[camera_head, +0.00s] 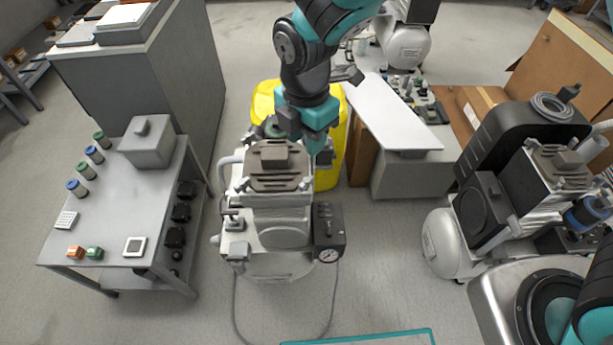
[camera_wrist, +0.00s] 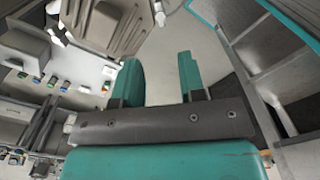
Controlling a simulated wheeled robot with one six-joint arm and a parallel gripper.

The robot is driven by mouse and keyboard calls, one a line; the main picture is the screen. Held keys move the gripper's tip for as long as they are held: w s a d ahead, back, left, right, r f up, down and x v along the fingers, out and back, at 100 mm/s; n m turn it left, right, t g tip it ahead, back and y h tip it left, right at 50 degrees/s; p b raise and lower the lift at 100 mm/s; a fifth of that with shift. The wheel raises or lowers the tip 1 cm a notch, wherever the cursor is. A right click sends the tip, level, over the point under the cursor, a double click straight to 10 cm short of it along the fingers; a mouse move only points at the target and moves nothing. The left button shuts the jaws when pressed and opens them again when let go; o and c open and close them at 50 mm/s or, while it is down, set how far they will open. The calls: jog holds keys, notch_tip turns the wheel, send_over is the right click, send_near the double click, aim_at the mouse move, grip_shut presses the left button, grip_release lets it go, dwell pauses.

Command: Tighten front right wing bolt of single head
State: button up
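The single-head compressor (camera_head: 283,237) stands in the middle of the head view, with a brown-grey slotted cover (camera_head: 275,180) on top. A pale wing bolt (camera_head: 305,184) shows at the cover's near right corner, and another (camera_head: 243,185) at the near left. My gripper (camera_head: 317,148) is at the far right side of the cover, pointing down. In the wrist view my gripper (camera_wrist: 158,78) has its two teal fingers apart with nothing between them. The slotted cover (camera_wrist: 112,22) lies up and left of the fingers, with a pale wing bolt (camera_wrist: 160,14) at its edge.
A grey bench (camera_head: 110,235) with jars and small parts stands left. A black and white double-head compressor (camera_head: 490,190) stands right. A yellow container (camera_head: 328,177) and a white panel (camera_head: 395,115) are behind. A gauge box (camera_head: 328,225) hangs at the compressor's right. Floor between the compressors is clear.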

aim_at(307, 180)
notch_tip(307, 180, down, 12)
jog(key=shift+f, duration=0.15)
jog(key=shift+c, duration=0.2)
grip_shut()
